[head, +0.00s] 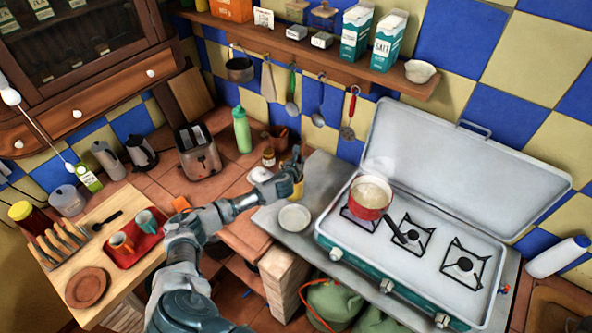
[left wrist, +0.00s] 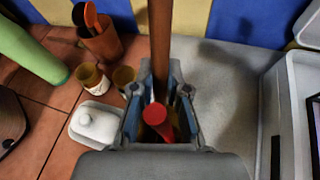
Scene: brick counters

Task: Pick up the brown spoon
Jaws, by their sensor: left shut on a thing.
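My left gripper (head: 291,178) is over the counter, left of the stove, in the head view. In the left wrist view its jaws (left wrist: 158,100) are shut on the brown spoon (left wrist: 160,45). The spoon's long brown shaft runs up out of the top of that picture. A red rounded end (left wrist: 155,114) shows between the fingers; I cannot tell whether it belongs to the spoon. The spoon's far end is out of the wrist picture. My right gripper is not in view.
A red saucepan (head: 370,197) sits on the stove (head: 335,238). A small white plate (head: 294,217) is close below the gripper. A shelf (head: 310,52) with hanging utensils is behind.

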